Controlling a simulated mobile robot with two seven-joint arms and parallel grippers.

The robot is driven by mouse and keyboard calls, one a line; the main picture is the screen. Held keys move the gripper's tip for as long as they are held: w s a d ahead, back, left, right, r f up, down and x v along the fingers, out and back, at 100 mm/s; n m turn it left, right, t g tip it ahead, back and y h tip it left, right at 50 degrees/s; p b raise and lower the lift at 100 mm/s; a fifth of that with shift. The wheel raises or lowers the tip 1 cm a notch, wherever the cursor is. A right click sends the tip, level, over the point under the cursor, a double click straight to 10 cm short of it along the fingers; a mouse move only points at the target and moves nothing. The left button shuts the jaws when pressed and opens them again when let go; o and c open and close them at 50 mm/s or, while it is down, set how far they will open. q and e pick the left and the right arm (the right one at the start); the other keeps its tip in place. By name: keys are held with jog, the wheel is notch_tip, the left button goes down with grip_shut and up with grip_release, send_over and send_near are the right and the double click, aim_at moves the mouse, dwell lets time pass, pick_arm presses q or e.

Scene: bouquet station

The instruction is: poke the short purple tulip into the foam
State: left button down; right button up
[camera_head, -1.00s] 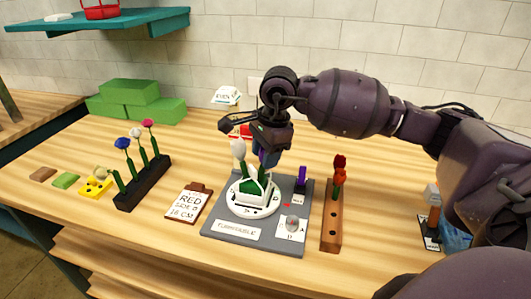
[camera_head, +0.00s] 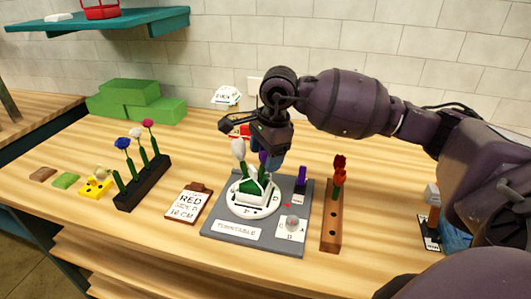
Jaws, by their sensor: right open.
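My right gripper (camera_head: 266,160) points down over the back right of the white round turntable (camera_head: 240,209) and is open. A short purple tulip (camera_head: 263,157) shows just under and between its fingers, its green stem reaching down toward the green foam (camera_head: 251,188). Whether the stem is in the foam is hard to tell at this size. A white flower (camera_head: 238,149) stands upright in the foam to the left of the gripper. My left gripper is not in view.
A dark rack (camera_head: 143,183) with several flowers stands on the left, and a wooden rack (camera_head: 331,228) with red flowers on the right. A clipboard card (camera_head: 185,208) lies left of the grey turntable base (camera_head: 222,246). Green blocks (camera_head: 130,98) sit at the back left.

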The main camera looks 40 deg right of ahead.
jog(key=shift+r, duration=0.15)
jog(key=shift+s+d+r+p, duration=0.15)
jog(key=shift+r+p, duration=0.4)
jog(key=shift+r, duration=0.65)
jog(key=shift+s+d+r, duration=0.1)
jog(key=shift+r, duration=0.55)
jog(key=shift+s+r+p, duration=0.1)
jog(key=shift+r+p, duration=0.4)
jog(key=shift+r, duration=0.15)
jog(key=shift+d+r, duration=0.1)
jog(key=shift+r, duration=0.5)
jog(key=shift+o, duration=0.3)
jog(key=o, duration=0.5)
jog(key=shift+s+f, duration=0.1)
